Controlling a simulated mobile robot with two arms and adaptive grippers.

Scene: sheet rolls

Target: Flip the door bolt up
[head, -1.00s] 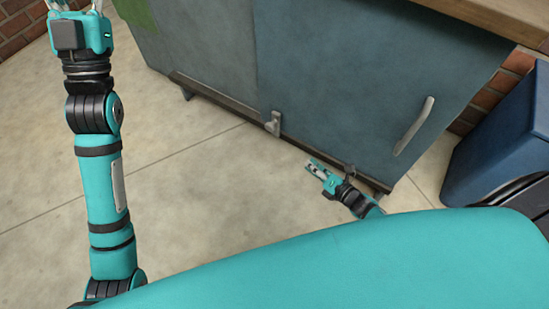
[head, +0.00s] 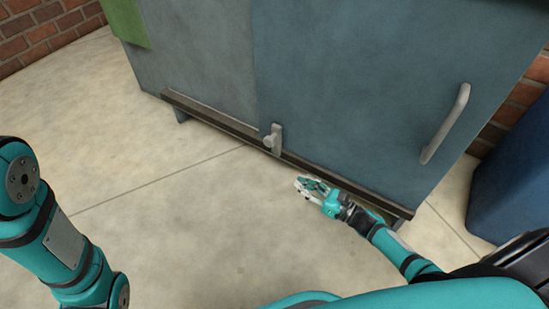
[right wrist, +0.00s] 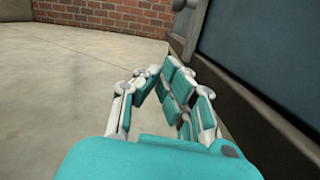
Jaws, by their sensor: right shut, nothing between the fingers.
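The door bolt (head: 274,138) is a small grey metal latch with a round knob. It sits low on the blue-grey cabinet, on the dark bottom rail near the seam between two panels. In the right wrist view a grey metal piece, seemingly the bolt (right wrist: 187,22), shows ahead at the top, beyond the fingers. My right gripper (head: 304,188) is shut and empty, to the right of and below the bolt in the head view, apart from it. It also shows in the right wrist view (right wrist: 165,72). My left arm shows at the left of the head view, but its gripper is out of frame.
The cabinet door (head: 360,90) has a vertical grey handle (head: 446,124) at its right. The dark bottom rail (head: 335,176) runs close beside my right gripper. A blue bin (head: 515,180) stands at the right. The concrete floor (head: 170,200) is clear in front of the cabinet.

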